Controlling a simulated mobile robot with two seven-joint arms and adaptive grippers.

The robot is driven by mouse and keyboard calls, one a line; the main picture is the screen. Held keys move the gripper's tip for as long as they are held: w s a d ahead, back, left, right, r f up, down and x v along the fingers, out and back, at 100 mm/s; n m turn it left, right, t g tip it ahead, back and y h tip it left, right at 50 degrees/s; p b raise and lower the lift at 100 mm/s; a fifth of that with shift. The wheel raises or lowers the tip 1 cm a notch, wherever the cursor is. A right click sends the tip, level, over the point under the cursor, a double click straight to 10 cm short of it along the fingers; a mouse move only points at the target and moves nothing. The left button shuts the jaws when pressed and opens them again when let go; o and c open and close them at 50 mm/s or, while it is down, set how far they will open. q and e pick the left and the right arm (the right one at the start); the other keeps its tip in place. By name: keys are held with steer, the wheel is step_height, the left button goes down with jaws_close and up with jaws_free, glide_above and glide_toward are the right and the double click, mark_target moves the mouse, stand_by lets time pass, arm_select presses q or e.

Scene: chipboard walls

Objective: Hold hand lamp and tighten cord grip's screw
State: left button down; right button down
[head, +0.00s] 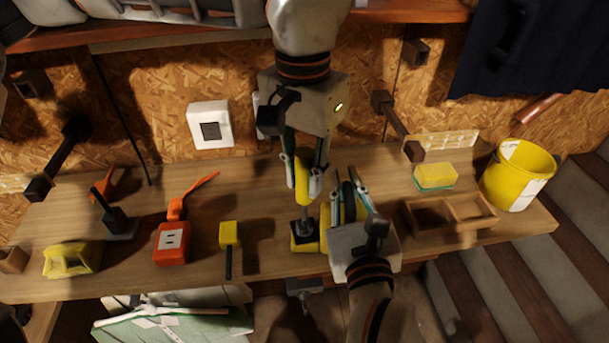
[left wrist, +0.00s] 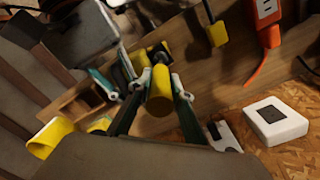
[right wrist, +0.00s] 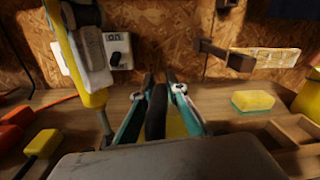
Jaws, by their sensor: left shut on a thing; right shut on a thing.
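My left gripper (head: 303,190) comes down from above and is shut on a yellow-handled screwdriver (head: 302,178). The screwdriver's handle end shows between the fingers in the left wrist view (left wrist: 160,92). Its shaft points down at the black and yellow end of the hand lamp (head: 304,243); whether the tip sits in the cord grip's screw is too small to tell. My right gripper (head: 347,195) is shut on the lamp's black handle, which shows between the fingers in the right wrist view (right wrist: 156,112). The lamp is low over the bench, partly hidden by the right gripper.
A sponge (head: 435,176), a wooden box (head: 470,212) and a yellow bucket (head: 517,175) are at the right. A white switch (head: 209,124) is on the wall.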

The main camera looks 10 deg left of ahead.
mark_target(304, 148)
arm_select(q)
steer(key=shift+r, duration=0.1)
steer(key=shift+r, duration=2.2)
steer(key=shift+r+m, duration=0.5)
steer(key=shift+f, duration=2.2)
steer(key=shift+f, duration=1.3)
steer(key=shift+n, duration=0.6)
